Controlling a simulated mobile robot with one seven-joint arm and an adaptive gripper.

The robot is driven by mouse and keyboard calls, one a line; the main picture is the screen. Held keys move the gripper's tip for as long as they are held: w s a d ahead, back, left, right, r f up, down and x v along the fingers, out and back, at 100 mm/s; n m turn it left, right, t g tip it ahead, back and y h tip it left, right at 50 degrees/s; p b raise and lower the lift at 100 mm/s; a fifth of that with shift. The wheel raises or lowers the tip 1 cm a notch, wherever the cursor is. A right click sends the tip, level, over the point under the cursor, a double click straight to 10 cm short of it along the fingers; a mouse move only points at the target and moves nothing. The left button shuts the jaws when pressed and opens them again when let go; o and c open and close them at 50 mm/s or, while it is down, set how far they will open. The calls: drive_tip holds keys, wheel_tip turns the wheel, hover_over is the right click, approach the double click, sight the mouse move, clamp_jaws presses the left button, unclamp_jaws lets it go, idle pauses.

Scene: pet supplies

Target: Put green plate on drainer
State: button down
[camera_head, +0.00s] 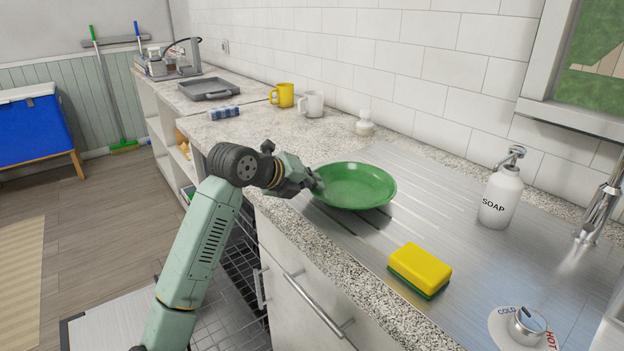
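The green plate (358,184) is a round, shallow dish at the middle of the head view. It appears face up and roughly level, over the left end of the ridged steel drainer (425,190). I cannot tell whether it rests flat there or is slightly raised. My gripper (316,182) comes in from the left, and its fingertips are at the plate's left rim. The fingers are small and partly hide each other, so I cannot tell whether they are closed on the rim.
A yellow and green sponge (419,269) lies on the steel in front of the plate. A soap bottle (501,190) and tap (601,205) stand at the right. A white jar (365,123), white mug (311,103) and yellow mug (283,95) stand behind. An open dish rack (238,270) is below the counter.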

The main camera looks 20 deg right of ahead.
drive_tip(key=c, duration=2.3)
unclamp_jaws()
drive_tip(key=o, duration=0.5)
